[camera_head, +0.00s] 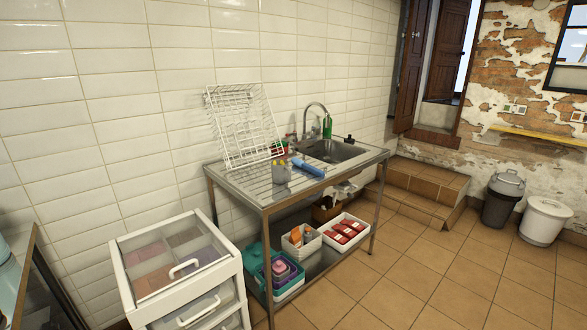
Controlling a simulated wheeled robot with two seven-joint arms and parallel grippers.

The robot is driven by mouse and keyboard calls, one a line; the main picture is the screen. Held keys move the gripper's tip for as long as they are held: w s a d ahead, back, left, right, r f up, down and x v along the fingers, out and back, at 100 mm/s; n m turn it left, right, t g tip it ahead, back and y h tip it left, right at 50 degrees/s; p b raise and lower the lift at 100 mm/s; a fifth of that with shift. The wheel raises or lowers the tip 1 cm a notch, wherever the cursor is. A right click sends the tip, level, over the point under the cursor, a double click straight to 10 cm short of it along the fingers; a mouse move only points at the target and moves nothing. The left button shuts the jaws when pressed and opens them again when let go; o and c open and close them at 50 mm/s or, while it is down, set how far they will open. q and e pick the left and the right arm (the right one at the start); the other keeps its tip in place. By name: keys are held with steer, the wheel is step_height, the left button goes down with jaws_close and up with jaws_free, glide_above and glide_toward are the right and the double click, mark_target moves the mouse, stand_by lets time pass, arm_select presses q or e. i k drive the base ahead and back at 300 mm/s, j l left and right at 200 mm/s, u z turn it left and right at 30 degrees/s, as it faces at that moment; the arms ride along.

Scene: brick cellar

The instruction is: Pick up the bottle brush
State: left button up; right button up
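Neither of my grippers is in view. I cannot pick out a bottle brush for certain at this distance. On the metal sink table (258,190), a long blue object (308,167) lies on the ribbed drainer; it may be a brush, but its details are too small to tell. A small grey holder (281,173) with yellow tips showing stands to its left. A green bottle (327,127) stands behind the sink basin (333,150), beside the tap (312,112).
A white wire rack (243,125) leans on the wall at the drainer's back. A white drawer unit (180,265) stands at the front left. A teal crate (254,268) and white boxes are under the table. Two bins (502,200) stand at right. The tiled floor in front is clear.

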mark_target(301, 164)
steer(key=i+l+z, duration=0.35)
steer(key=i, duration=0.2)
steer(key=i+l+z, duration=0.1)
steer(key=i+z, duration=0.25)
steer(key=i, duration=0.2)
steer(key=i+z, duration=0.35)
steer(key=i, duration=0.25)
steer(key=i+l+u, duration=0.1)
steer(key=i, duration=0.65)
steer(key=i+l+u, duration=0.1)
steer(key=i, duration=0.65)
steer(key=i+u, duration=0.2)
steer(key=u, duration=0.25)
steer(key=i+l+u, duration=0.1)
steer(key=u, duration=0.3)
steer(key=i+l+u, duration=0.2)
steer(key=u, duration=0.25)
steer(key=i+l+u, duration=0.2)
steer(key=u, duration=0.2)
steer(key=i+l+u, duration=0.1)
steer(key=l+u, duration=0.15)
steer(key=u, duration=0.2)
